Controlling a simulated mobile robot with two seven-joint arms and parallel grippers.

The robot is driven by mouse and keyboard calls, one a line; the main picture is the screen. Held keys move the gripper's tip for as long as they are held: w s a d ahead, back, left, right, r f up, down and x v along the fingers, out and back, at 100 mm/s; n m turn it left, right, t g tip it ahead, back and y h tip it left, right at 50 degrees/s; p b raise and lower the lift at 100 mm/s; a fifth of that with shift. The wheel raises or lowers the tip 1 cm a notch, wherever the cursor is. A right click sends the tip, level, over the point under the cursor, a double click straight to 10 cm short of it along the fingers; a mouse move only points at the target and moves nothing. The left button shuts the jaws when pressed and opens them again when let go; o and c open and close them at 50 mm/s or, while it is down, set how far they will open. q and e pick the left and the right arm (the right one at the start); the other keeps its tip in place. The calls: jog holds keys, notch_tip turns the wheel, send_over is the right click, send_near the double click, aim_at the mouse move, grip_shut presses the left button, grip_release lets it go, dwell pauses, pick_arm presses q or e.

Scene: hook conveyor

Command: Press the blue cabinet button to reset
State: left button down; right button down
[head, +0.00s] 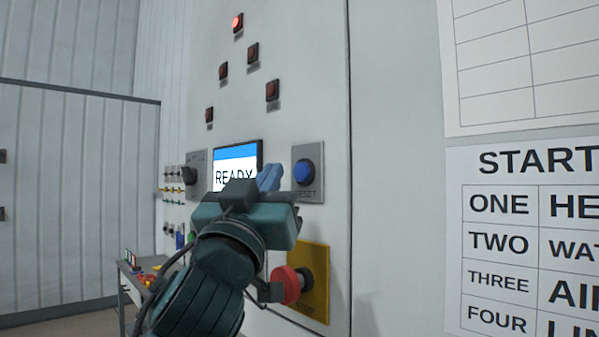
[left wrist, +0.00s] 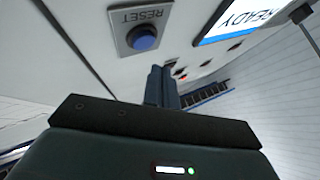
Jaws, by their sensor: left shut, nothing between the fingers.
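The blue reset button (head: 303,172) sits on a grey plate on the white cabinet front, right of the screen. In the left wrist view the button (left wrist: 145,38) shows with the word RESET on its plate. My left gripper (head: 269,178) is shut and empty, its blue fingertips just left of the button in the head view. In the left wrist view the fingers (left wrist: 160,85) stand below and right of the button, apparently apart from it. The screen (head: 236,168) reads READY. My right gripper is not in view.
A red mushroom button (head: 290,285) on a yellow plate (head: 314,290) sits below the reset button, close to my left arm. A dark rotary knob (head: 190,176) is left of the screen. Above, one red lamp (head: 237,22) is lit. A printed chart (head: 525,245) hangs at right.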

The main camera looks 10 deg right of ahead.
pick_arm(q)
jog(key=shift+s+a, duration=0.5)
jog(key=shift+a, duration=0.2)
jog(key=shift+s+a, duration=0.5)
jog(key=shift+a, duration=0.15)
jog(key=w+a+f+n+g+y, duration=0.1)
jog(key=w+a+f+g+y, duration=0.15)
jog(key=f, duration=0.85)
jog(key=w+a+f+g+y, duration=0.1)
jog(key=w+f, duration=0.3)
jog(key=f, duration=0.7)
jog(key=s+a+f+g, duration=0.1)
jog(key=a+f+g, duration=0.1)
jog(key=f, duration=0.7)
jog(key=s+a+f+g, duration=0.1)
jog(key=f, duration=0.9)
jog(key=s+a+f+g+y, duration=0.1)
jog(key=s+a+f+g, duration=0.2)
jog(key=s+f, duration=0.8)
jog(key=s+a+f+g+y, duration=0.2)
jog(key=s+a+f+g, duration=0.1)
jog(key=s+f, duration=0.9)
notch_tip(320, 180, down, 4)
jog(key=shift+a, duration=0.4)
jog(key=shift+s, duration=0.1)
